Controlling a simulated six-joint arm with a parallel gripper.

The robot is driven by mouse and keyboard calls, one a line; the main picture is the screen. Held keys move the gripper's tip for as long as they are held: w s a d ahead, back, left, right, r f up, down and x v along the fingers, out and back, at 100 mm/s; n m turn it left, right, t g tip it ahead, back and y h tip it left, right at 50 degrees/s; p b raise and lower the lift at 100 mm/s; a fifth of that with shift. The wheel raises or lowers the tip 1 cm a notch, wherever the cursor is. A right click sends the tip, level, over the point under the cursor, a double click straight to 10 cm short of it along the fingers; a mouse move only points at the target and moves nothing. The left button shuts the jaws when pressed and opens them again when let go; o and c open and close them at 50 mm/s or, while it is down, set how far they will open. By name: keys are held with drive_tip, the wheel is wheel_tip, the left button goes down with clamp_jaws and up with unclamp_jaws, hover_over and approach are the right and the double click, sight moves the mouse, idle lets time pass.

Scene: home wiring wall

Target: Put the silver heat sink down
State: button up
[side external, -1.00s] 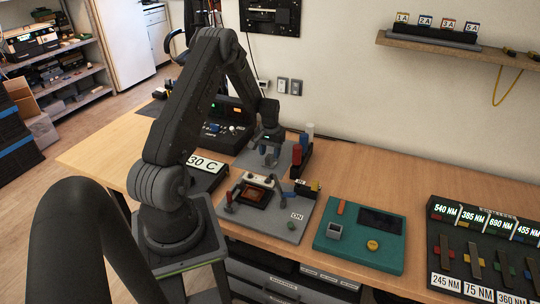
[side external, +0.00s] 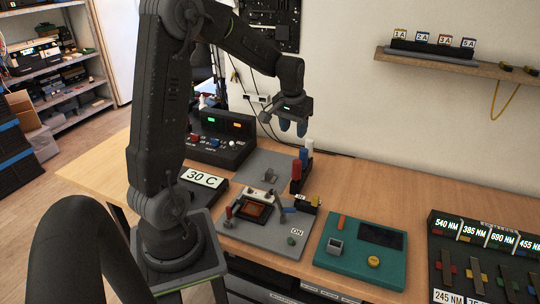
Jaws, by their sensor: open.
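A teal board (side external: 385,261) with a square silver part (side external: 335,246) lies to the right. A black control box (side external: 222,143) is at left.

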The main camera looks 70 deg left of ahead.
drive_tip(key=s+d+r+m+t, duration=0.1)
drive_tip(key=s+d+r, duration=0.25)
drive_tip(key=d, duration=0.35)
drive_tip(key=s+d+r+m+t, duration=0.1)
drive_tip(key=s+d+r+m, duration=0.1)
drive_tip(key=d+r, duration=0.3)
drive_tip(key=s+d+m+t+h, duration=0.1)
drive_tip(key=s+d+m+t, duration=0.1)
drive_tip(key=s+d, duration=0.9)
drive_tip(key=shift+d+r+m, duration=0.15)
drive_tip(key=shift+r+m, duration=0.1)
drive_tip(key=shift+m, duration=0.35)
